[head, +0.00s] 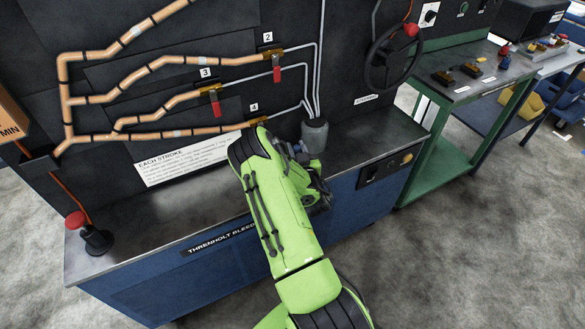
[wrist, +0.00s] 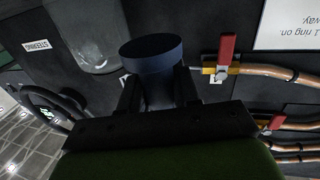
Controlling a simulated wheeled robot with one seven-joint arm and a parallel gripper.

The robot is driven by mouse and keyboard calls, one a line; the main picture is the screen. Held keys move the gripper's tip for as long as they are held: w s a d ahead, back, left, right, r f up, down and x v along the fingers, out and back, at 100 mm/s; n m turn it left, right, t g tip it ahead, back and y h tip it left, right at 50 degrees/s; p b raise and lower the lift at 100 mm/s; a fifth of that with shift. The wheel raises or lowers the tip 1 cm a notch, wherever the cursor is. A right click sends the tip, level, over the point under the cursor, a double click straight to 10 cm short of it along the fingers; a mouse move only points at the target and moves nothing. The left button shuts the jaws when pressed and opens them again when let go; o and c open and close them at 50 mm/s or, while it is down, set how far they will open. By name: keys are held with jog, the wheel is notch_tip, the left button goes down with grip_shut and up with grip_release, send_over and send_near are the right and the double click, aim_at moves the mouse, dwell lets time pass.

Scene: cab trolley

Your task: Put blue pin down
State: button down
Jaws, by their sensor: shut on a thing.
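The blue pin (wrist: 152,58) is a dark blue, round-ended cylinder in the middle of the wrist view. My gripper (wrist: 157,90) is shut on it, with one dark finger on each side. The pin's lower part is hidden by the gripper body. In the head view my green arm reaches over the bench top (head: 350,155), and my gripper (head: 312,190) is mostly hidden behind it.
A grey cup (head: 314,135) stands at the bench's back, close to my gripper. Behind are copper pipes with red-handled valves (head: 277,75) and a black wheel (head: 393,62). A red-knobbed lever (head: 76,220) stands at left. A green table (head: 465,85) stands at right.

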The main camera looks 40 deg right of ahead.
notch_tip(320, 180, down, 5)
jog(key=shift+b, duration=0.9)
jog(key=shift+f, duration=0.15)
jog(key=c, duration=0.8)
grip_release()
